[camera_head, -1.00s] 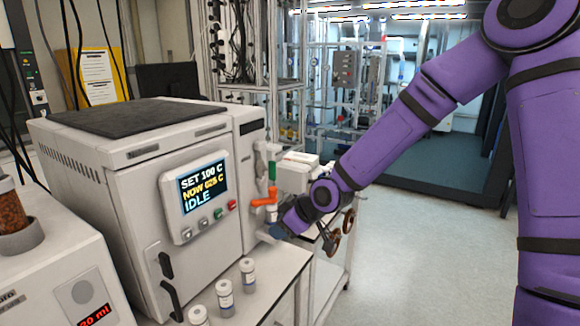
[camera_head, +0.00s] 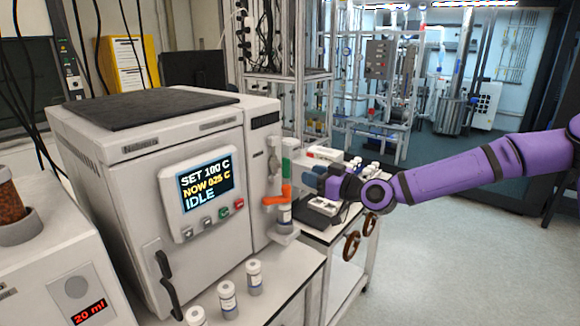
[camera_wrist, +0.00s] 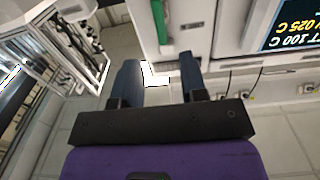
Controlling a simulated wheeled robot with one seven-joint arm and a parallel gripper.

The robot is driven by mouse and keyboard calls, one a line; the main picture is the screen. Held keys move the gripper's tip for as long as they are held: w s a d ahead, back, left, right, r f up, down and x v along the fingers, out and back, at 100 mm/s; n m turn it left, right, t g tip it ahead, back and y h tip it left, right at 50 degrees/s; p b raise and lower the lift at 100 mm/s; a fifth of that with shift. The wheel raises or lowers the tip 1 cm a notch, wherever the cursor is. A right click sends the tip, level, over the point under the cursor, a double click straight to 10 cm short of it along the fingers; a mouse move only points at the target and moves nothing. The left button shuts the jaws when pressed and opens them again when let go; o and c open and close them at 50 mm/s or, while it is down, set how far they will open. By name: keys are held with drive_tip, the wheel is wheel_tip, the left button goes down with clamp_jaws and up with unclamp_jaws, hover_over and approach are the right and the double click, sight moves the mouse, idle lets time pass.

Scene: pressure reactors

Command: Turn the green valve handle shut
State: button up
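The green valve handle (camera_head: 286,168) stands upright on the right front side of the white reactor cabinet (camera_head: 190,220), just above an orange part (camera_head: 277,199). It also shows in the wrist view as a green bar (camera_wrist: 161,28), near the top and beyond the fingers. My gripper (camera_head: 318,184) is to the right of the handle in the head view, apart from it. In the wrist view my gripper's two dark fingers (camera_wrist: 158,78) are spread, with nothing held between them.
The reactor screen (camera_head: 205,186) reads SET 100 C, NOW 025 C, IDLE. Several capped vials (camera_head: 228,298) stand on the bench in front. A cart (camera_head: 345,230) with brown rings (camera_head: 352,246) is below my gripper. Open floor lies at the right.

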sight(289, 168)
drive_tip(key=x, duration=0.9)
drive_tip(key=shift+w+a, duration=0.15)
drive_tip(key=shift+a, duration=0.15)
drive_tip(key=shift+c, duration=0.2)
clamp_jaws()
